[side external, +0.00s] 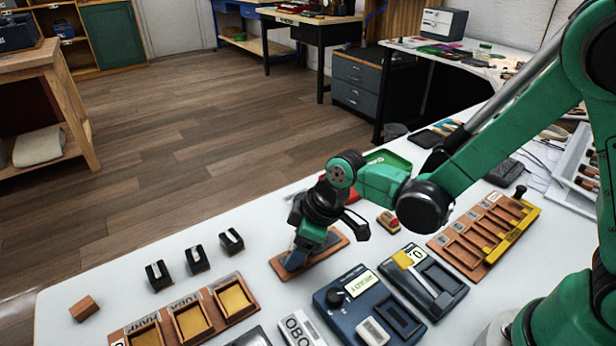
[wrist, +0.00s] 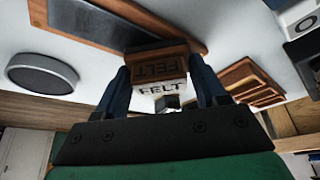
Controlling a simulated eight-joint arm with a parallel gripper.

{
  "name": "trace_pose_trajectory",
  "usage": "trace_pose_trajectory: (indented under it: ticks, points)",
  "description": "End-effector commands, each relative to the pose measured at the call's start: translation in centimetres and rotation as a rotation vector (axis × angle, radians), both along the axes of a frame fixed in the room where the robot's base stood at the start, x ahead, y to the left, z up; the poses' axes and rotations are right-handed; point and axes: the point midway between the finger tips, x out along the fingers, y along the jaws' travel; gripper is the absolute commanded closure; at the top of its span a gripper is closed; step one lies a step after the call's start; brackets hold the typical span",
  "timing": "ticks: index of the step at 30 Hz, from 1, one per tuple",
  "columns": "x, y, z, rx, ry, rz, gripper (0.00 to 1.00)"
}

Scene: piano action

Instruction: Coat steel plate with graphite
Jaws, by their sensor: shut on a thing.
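My gripper (side external: 302,252) is low over a wood-framed board with a dark grey plate (side external: 327,243), likely the steel plate. In the wrist view, my gripper (wrist: 162,88) is shut on a block marked FELT (wrist: 160,68), with a brown upper part and a pale part below. The board's dark plate (wrist: 95,22) shows just beyond the block. I cannot tell whether the block touches the plate. The block is hidden by my gripper in the side view. I cannot make out any graphite coating.
Wooden trays with yellow pads (side external: 234,299) and several small black blocks (side external: 196,260) lie to the left. A blue dial device (side external: 335,298), a grey device (side external: 447,283) and a slotted wooden rack (side external: 470,240) lie to the right.

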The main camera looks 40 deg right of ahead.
Motion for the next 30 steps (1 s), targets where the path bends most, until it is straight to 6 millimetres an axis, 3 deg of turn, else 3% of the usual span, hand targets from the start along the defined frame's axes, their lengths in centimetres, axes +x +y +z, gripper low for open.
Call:
trace_pose_trajectory:
  ticks: [10, 14, 30]
  points:
    - [0.0, -3.3, 0.0, 0.000, 0.000, -0.003, 0.93]
    - [-0.2, -3.1, 2.2, 0.000, 0.000, 0.001, 0.93]
    - [-0.1, -3.1, 6.9, 0.000, 0.000, 0.001, 0.93]
